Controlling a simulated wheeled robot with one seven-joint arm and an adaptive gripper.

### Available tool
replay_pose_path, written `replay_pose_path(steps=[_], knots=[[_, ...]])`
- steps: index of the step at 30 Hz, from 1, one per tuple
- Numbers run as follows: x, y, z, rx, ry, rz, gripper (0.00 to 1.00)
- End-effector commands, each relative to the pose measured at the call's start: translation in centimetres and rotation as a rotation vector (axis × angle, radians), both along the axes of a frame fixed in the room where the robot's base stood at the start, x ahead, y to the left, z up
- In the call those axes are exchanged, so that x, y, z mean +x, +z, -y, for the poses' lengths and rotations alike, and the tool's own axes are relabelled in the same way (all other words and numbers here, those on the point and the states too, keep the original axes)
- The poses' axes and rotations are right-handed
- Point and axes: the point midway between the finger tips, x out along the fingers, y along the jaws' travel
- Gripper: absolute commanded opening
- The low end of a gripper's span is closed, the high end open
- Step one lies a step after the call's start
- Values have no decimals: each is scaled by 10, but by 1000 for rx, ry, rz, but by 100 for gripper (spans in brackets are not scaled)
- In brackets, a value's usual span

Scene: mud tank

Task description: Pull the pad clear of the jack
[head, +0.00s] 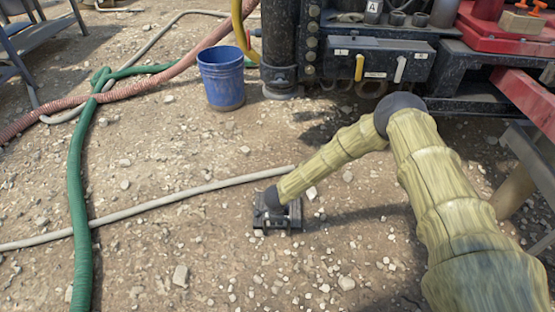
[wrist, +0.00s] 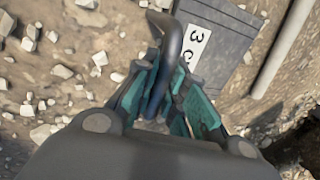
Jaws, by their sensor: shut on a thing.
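The pad (wrist: 228,38) is a flat dark grey slab with a white label that starts with a 3, in the wrist view. A bent dark bar, its handle (wrist: 170,42), stands at its near side. My gripper (wrist: 166,78), with teal fingers, is shut on this handle. In the head view my gripper (head: 272,200) is over the pad (head: 294,225), which lies low on the gravel; its underside is hidden. The jack (head: 282,72), a dark upright leg with a round foot, stands farther back by the truck. Open gravel shows between the pad and the foot.
A pale grey hose (head: 170,205) runs across the ground and passes close behind the pad. A green hose (head: 78,200) lies at the left. A blue bucket (head: 222,78) stands left of the jack. The gravel in front and to the left has room.

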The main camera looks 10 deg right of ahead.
Motion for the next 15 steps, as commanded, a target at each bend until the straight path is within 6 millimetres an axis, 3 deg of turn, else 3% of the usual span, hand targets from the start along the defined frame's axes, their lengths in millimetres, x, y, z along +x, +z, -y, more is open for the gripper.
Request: replay_pose_path(steps=[12, 13, 15], knots=[[-2, 0, 7, 1, -10, -1, 0], [-2, 0, 7, 0, -11, -1, 15], [-1, 0, 7, 0, -11, -1, 27]])
